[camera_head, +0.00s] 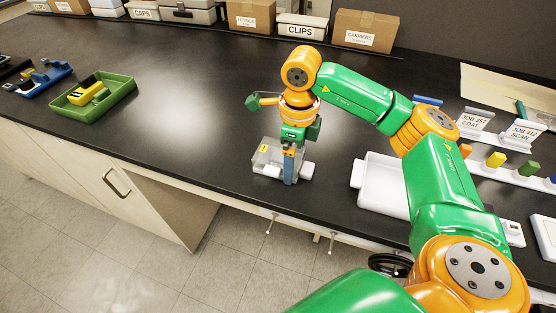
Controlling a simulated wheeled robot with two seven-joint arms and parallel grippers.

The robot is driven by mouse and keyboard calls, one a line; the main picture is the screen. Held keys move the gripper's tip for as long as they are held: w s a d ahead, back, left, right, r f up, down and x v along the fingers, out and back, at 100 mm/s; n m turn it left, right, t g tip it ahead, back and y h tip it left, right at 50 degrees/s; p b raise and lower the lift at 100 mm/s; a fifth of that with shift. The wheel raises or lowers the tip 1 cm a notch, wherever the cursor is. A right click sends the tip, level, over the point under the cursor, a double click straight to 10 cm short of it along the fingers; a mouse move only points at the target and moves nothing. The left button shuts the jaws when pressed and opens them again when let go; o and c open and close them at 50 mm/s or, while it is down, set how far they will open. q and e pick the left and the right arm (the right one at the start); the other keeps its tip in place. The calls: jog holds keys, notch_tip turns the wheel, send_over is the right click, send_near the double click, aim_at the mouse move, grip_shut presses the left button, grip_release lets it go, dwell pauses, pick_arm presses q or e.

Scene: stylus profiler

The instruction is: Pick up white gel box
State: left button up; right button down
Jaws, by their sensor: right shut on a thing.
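My right gripper (291,176) points down over the black bench near its front edge. It is shut on the white gel box (265,160), a pale, partly see-through box. The fingers and wrist hide part of the box. White parts show on both sides of the fingers. I cannot tell whether the box touches the bench or is slightly raised. My left gripper is not in view.
A white tray (366,193) lies right of the gripper. A green tray (75,107) and a blue tray (39,84) stand at the left. Cardboard and white boxes, including CLIPS (302,28), line the back. White label stands (474,119) are at the right. The bench's left middle is clear.

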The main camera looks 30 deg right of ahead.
jog(key=shift+r+p, duration=2.95)
jog(key=shift+r, duration=0.6)
